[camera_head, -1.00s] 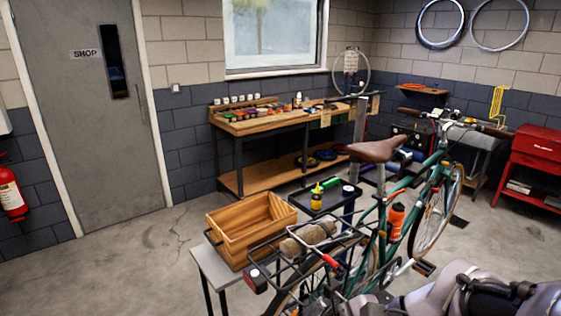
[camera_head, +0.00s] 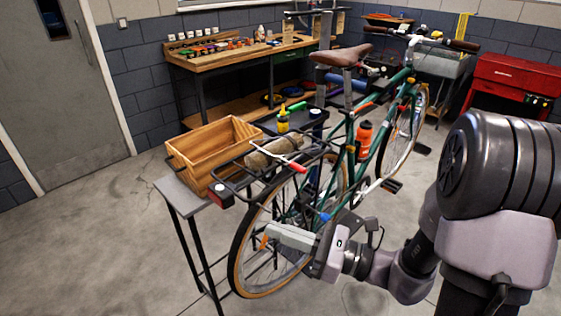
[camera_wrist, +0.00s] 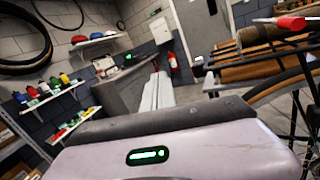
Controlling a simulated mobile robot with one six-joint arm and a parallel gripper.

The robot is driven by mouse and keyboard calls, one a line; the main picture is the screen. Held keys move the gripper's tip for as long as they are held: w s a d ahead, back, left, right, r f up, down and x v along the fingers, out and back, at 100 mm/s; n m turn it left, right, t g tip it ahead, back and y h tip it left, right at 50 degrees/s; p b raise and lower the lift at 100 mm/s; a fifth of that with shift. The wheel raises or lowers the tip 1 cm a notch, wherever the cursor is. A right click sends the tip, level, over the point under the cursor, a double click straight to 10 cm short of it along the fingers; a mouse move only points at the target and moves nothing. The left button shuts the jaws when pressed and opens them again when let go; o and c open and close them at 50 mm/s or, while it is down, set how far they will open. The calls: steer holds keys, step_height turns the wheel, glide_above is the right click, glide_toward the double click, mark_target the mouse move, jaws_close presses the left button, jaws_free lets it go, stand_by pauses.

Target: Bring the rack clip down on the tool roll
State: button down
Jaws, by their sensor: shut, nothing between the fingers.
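The tan tool roll (camera_head: 262,154) lies on the black rear rack (camera_head: 238,192) of the green bike. The rack clip (camera_head: 297,167), with a red end, stretches across above the roll toward the near right side. In the wrist view, the clip's red end (camera_wrist: 292,22) is at the upper right and looks raised above the roll (camera_wrist: 262,34). My gripper (camera_head: 272,231) is shut and empty beside the rear wheel, below the rack and apart from the clip. Its pale fingers (camera_wrist: 158,90) point ahead in the wrist view.
A wooden crate (camera_head: 190,165) stands on a grey stand (camera_head: 180,197) left of the rack. The rear wheel (camera_head: 240,270) is close behind my gripper. A workbench (camera_head: 215,62) stands at the back. The floor at front left is clear.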

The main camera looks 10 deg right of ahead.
mark_target(304, 170)
steer(key=w+d+f+m+t+h, duration=0.6)
steer(key=d+f+m+t+h, duration=0.15)
steer(key=d+m, duration=0.3)
steer(key=w+a+r+b, duration=0.2)
steer(key=w+r, duration=0.4)
steer(key=w, duration=0.3)
steer(key=shift+w+a+n+t+y, duration=0.15)
steer(key=shift+a+n+t+y, duration=0.15)
steer(key=shift+n+t+y, duration=0.05)
steer(key=shift+r, duration=0.1)
step_height(304, 170, up, 4)
steer(key=m+p, duration=0.1)
steer(key=p, duration=0.2)
steer(key=m+p, duration=0.2)
steer(key=p, duration=0.2)
steer(key=shift+w+d+f, duration=0.15)
steer(key=shift+f, duration=0.1)
steer(key=shift+w+d+r+h+p, duration=0.2)
steer(key=shift+d+r+h+p, duration=0.25)
steer(key=shift+p, duration=0.55)
steer(key=shift+a, duration=0.1)
